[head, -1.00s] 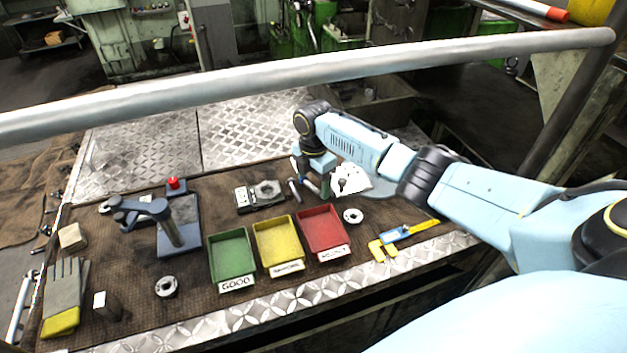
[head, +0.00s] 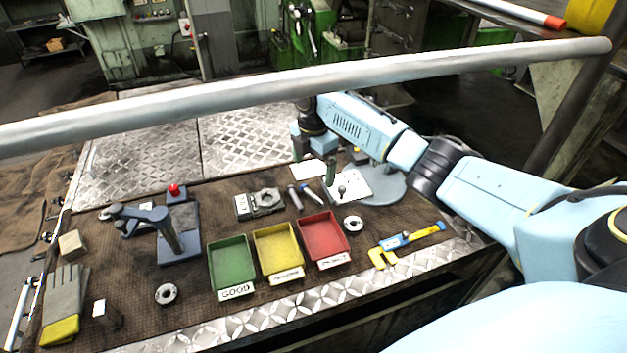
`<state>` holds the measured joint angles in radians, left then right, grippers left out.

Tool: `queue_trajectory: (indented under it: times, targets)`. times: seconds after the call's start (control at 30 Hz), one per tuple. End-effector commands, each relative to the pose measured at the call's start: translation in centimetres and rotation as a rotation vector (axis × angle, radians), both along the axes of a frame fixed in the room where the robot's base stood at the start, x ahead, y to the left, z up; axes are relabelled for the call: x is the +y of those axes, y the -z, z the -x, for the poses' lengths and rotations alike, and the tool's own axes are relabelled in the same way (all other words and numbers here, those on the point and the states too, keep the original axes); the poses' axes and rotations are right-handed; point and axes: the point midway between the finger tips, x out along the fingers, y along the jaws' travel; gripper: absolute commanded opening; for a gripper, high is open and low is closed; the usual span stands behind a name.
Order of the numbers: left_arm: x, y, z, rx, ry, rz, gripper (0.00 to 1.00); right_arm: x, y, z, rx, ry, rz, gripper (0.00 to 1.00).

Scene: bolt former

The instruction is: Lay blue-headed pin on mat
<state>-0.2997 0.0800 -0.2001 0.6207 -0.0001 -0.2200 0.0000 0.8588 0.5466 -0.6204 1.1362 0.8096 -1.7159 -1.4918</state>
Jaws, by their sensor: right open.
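Two short pins lie side by side on the brown mat (head: 215,205) behind the trays. The right-hand pin (head: 313,194) has a bluish end towards the gripper; the left-hand one (head: 295,198) looks grey. At this size I cannot be sure of the head colours. My right gripper (head: 314,162) is open and empty, above and beyond the pins and apart from both. Its fingers are spread, one at the left and one near the white plate. My left gripper is out of view.
Green (head: 232,263), yellow (head: 279,249) and red (head: 324,238) trays stand in front of the pins. A grey block (head: 258,203) lies to the left, a white plate (head: 352,186) to the right. A blue press (head: 172,232) stands left. A grey rail (head: 420,72) crosses behind.

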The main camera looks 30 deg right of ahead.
Motion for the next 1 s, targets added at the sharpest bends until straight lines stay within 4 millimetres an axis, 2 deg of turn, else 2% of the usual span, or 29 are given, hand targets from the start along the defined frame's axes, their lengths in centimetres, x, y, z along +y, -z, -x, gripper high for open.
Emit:
queue_trajectory:
  times: [0.1, 0.3, 1.0]
  targets:
    - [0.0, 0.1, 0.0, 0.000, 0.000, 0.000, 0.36, 0.0, -2.2, 0.0, -0.002, 0.000, 0.001, 0.94]
    - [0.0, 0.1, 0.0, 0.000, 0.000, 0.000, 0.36, 0.0, -4.0, 0.0, 0.000, 0.001, -0.001, 0.94]
    - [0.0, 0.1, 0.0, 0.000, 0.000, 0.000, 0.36, 0.0, -4.2, 0.0, 0.001, 0.000, 0.000, 0.94]
